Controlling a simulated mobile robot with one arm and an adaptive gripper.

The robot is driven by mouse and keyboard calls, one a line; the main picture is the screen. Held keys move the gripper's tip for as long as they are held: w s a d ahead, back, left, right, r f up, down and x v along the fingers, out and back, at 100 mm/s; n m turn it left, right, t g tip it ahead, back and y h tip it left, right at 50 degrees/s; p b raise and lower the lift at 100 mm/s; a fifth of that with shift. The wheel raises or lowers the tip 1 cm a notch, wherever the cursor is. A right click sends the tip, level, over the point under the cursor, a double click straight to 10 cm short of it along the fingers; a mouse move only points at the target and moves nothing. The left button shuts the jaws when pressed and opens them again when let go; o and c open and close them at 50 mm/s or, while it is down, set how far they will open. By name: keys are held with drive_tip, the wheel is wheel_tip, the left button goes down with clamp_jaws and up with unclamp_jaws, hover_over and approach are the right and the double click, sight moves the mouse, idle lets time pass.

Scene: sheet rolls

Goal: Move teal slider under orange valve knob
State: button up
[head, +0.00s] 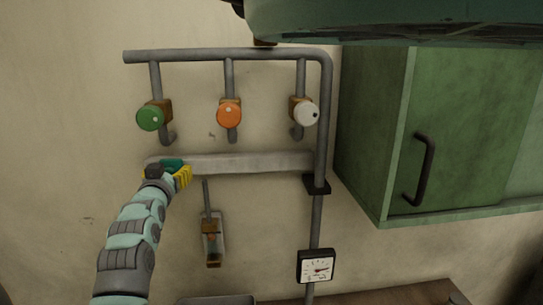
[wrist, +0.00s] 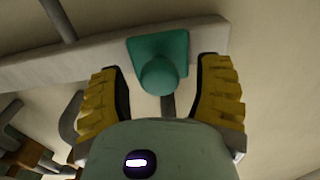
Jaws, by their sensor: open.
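The teal slider (head: 172,163) sits on the pale horizontal rail (head: 250,161) near its left end, below and slightly right of the green knob. The orange valve knob (head: 229,115) is above the rail, right of the slider. My gripper (head: 170,175) is at the slider and partly covers it in the head view. In the wrist view, the slider's plate and round knob (wrist: 159,75) show between the two yellow fingers of my gripper (wrist: 160,72). The fingers are open, one on each side of the knob, with gaps visible beside it.
A green knob (head: 151,117) and a white knob (head: 305,112) flank the orange one on grey pipes (head: 230,55). A gauge (head: 317,267) is at lower right. A green cabinet (head: 375,130) stands right of the pipes. The rail right of the slider is clear.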

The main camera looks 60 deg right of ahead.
clamp_jaws()
idle(0.7)
